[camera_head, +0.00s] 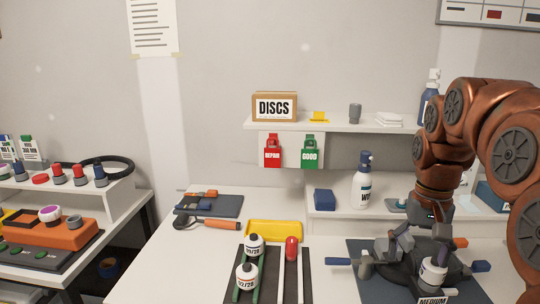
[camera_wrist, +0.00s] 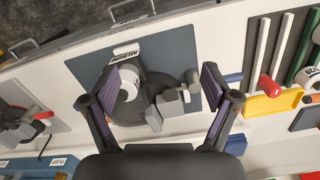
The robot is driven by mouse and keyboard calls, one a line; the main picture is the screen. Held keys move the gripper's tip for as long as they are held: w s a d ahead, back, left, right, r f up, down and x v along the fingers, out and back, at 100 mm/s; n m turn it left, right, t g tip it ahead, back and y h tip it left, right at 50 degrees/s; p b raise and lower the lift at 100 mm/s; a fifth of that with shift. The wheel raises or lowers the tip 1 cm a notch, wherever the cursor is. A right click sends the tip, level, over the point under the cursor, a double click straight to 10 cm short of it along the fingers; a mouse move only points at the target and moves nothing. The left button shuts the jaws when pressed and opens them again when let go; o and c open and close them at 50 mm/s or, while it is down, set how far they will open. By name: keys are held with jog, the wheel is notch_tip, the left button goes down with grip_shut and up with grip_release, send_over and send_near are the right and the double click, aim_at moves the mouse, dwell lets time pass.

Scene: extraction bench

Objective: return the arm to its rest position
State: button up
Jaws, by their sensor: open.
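My gripper (camera_wrist: 160,84) is open, with its two purple-padded fingers spread wide in the wrist view. My copper arm (camera_head: 452,130) reaches down at the right of the head view, above a round dark fixture (camera_head: 386,268) on a blue-grey mat. A white labelled container (camera_head: 432,274) stands at the fixture; it also shows in the wrist view (camera_wrist: 130,86), near the left finger. A grey block (camera_wrist: 170,106) lies between the fingers in that view. Nothing is visibly clamped. Exact height of the fingertips above the fixture cannot be told.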

jog(key=s+a+f+n, duration=0.1)
jog(key=s+a+f, duration=0.2)
jog(key=s, duration=0.5)
jog(key=s+a+f+n+g+p, duration=0.1)
jog(key=s+a+f, duration=0.3)
jog(key=s, duration=0.4)
jog(key=s+a+f+n+p, duration=0.1)
jog(key=s+a+f, duration=0.2)
jog(key=s, duration=0.5)
jog(key=shift+s+a+f+n, duration=0.15)
jog(key=shift+a+f+n, duration=0.2)
jog(key=shift+f, duration=0.55)
